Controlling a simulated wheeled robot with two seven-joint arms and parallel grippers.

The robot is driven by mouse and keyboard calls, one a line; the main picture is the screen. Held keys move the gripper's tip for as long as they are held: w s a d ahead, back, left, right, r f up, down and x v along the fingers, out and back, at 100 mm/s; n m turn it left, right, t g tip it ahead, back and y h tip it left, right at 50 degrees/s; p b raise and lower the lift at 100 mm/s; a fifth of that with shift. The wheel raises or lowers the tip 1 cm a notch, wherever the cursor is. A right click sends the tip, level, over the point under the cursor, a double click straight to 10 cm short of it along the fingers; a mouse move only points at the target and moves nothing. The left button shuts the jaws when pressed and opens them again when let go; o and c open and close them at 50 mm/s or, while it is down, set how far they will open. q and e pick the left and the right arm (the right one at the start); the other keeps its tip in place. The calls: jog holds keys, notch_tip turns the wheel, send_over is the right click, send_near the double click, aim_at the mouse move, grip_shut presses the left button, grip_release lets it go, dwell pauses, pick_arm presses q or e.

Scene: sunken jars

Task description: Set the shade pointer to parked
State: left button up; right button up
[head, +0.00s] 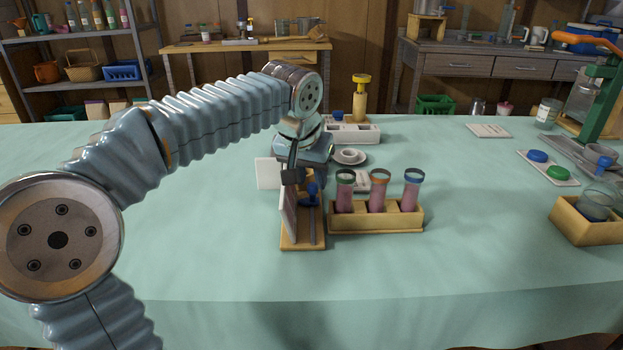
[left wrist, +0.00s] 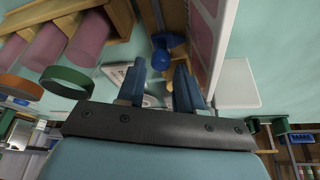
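A small wooden stand (head: 303,240) with an upright pale panel (head: 289,213) is left of the wooden jar rack. A blue knob (head: 312,190), which looks like the shade pointer, sits beside the panel on a dark rail along the stand. The left wrist view shows the knob (left wrist: 170,62) close up, beside the pink-marked face of the panel (left wrist: 208,35). My left gripper (head: 296,178) is over the stand's far end. Its blue fingers (left wrist: 158,75) are apart, with the knob just beyond their tips and nothing held. My right gripper is not in view.
The wooden rack (head: 376,218) with three pink jars stands just right of the stand. The table's front and left are clear.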

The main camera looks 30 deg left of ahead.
pick_arm(q)
jog(key=p+v, duration=0.1)
jog(key=v, duration=1.1)
jog(key=shift+c, duration=0.3)
